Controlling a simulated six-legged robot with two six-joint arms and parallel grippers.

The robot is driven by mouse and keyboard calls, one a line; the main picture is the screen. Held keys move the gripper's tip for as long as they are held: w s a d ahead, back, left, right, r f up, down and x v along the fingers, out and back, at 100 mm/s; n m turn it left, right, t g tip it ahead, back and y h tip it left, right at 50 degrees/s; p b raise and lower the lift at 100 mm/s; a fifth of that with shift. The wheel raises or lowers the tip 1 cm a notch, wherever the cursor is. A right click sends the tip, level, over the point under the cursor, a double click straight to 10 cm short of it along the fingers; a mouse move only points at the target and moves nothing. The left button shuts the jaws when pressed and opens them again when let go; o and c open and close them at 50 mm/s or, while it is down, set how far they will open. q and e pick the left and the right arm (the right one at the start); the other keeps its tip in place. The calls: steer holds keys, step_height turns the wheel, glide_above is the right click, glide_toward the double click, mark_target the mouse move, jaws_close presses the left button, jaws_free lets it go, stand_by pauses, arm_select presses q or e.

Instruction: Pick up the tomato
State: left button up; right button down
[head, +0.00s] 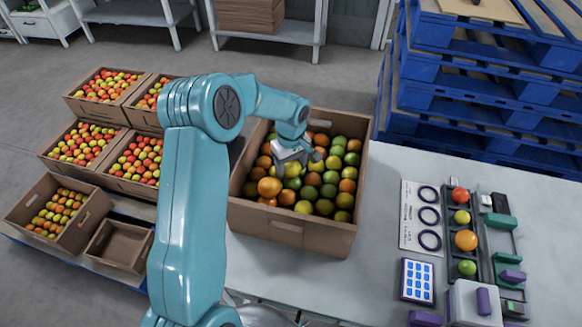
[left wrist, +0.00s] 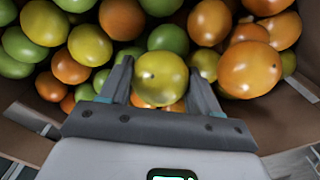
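An open cardboard box (head: 275,231) on the table is full of green, yellow and orange tomatoes. My left gripper (head: 296,167) reaches down into the box from above, over the heap. In the left wrist view, a yellow-green tomato (left wrist: 161,76) lies between the two spread fingers of my left gripper (left wrist: 160,72). The fingers stand on either side of it, and I see no clear contact or lift. Other tomatoes crowd around it. My left arm and hand hide part of the heap in the head view. My right gripper is not in view.
Several tomato crates (head: 75,193) stand at the left, with a small empty one (head: 117,243). On the table (head: 376,187) to the right are a ringed card (head: 424,228), a keypad (head: 417,281) and a row of fruit. Blue pallets (head: 445,110) rise behind.

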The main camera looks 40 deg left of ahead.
arm_select(q)
steer(key=shift+r, duration=0.1)
step_height(320, 180, up, 20)
stand_by(0.5)
